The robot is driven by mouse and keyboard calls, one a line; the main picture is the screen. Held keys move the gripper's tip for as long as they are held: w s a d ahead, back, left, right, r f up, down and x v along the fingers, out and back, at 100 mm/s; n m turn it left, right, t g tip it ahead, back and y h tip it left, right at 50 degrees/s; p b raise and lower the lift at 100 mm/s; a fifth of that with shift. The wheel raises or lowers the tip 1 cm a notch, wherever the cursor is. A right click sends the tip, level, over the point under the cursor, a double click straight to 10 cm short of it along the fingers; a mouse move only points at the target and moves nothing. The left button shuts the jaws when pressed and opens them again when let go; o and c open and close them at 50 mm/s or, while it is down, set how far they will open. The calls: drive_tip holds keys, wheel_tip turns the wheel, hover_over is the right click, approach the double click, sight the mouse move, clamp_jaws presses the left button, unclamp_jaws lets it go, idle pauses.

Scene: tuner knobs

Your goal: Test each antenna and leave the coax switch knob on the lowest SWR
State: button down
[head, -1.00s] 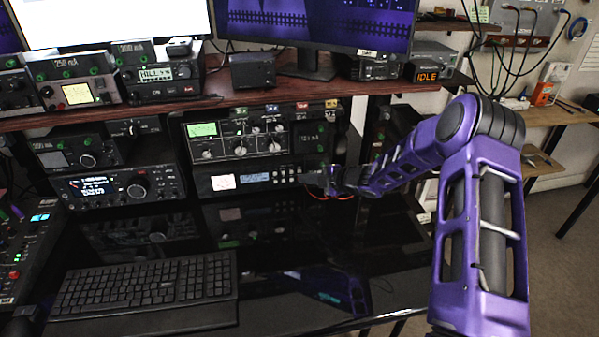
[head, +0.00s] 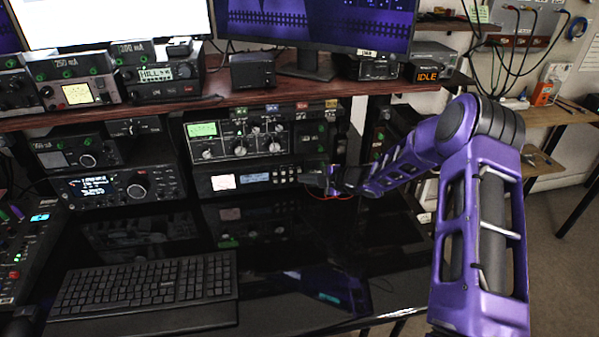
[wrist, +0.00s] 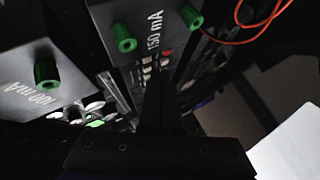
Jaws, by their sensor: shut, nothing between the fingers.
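The upper radio unit (head: 284,138) in the middle rack has a green-lit meter (head: 202,130) and several dark knobs with white marks. Below it is a slimmer unit (head: 204,186) with a white meter (head: 223,182) and a blue display (head: 256,178). Which knob is the coax switch I cannot tell, and the meter readings are too small to read. My gripper (head: 312,180) is at the right end of the slim unit; contact is unclear. In the wrist view its dark fingers (wrist: 160,103) are shut and empty, below a panel marked 150 mA (wrist: 153,35).
Green posts (wrist: 47,72) stand on the mA panels in the wrist view. An orange wire (wrist: 245,38) loops at upper right there. A keyboard (head: 145,285) lies on the glossy black desk. A shelf (head: 220,103) overhangs the rack. A box (head: 427,73) displays IDLE.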

drive_tip(key=shift+w, duration=0.1)
drive_tip(key=shift+w+a, duration=0.1)
drive_tip(key=shift+w, duration=0.2)
drive_tip(key=shift+w, duration=0.3)
idle(0.6)
drive_tip(key=shift+s+b, duration=0.4)
drive_tip(key=shift+s, duration=0.35)
drive_tip(key=shift+s+d+b, duration=0.2)
drive_tip(key=shift+s+b, duration=0.05)
drive_tip(key=shift+s, duration=0.55)
drive_tip(key=shift+s+d+b, duration=0.25)
drive_tip(key=shift+s, duration=0.6)
drive_tip(key=shift+s+d+b, duration=0.2)
drive_tip(key=shift+s+b, duration=0.05)
drive_tip(key=shift+s, duration=0.55)
idle(3.0)
